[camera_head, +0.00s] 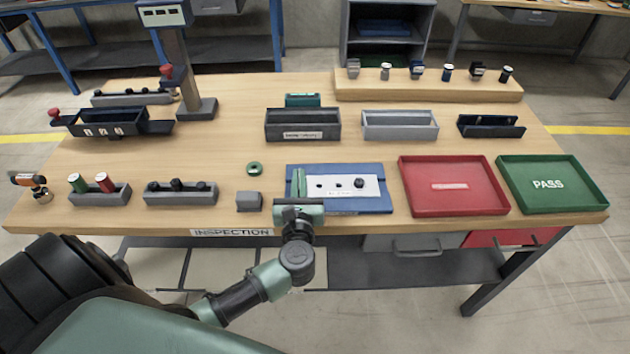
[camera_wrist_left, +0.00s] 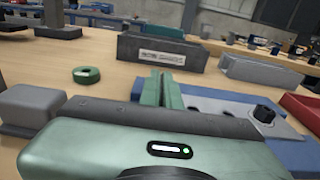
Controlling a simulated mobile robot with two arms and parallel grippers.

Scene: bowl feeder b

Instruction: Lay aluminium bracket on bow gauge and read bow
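My left gripper (camera_head: 299,183) is over the left end of a blue base (camera_head: 375,204). Its green fingers point away from me and lie close together, with nothing visible between them. They also show in the left wrist view (camera_wrist_left: 161,88), in front of a dark bin. On the blue base lies a pale metal plate (camera_head: 340,184) with dark spots, a small label and a black knob (camera_head: 359,183). I cannot tell whether this is the bow gauge, the aluminium bracket, or both. No other piece is clearly the bracket. My right gripper is out of view.
A red tray (camera_head: 453,208) and a green PASS tray (camera_head: 550,207) stand to the right. A grey block (camera_head: 249,202) and a green ring (camera_head: 254,169) are left of the gripper. Bins, including a dark one (camera_head: 302,135), stand behind. Small holders fill the left.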

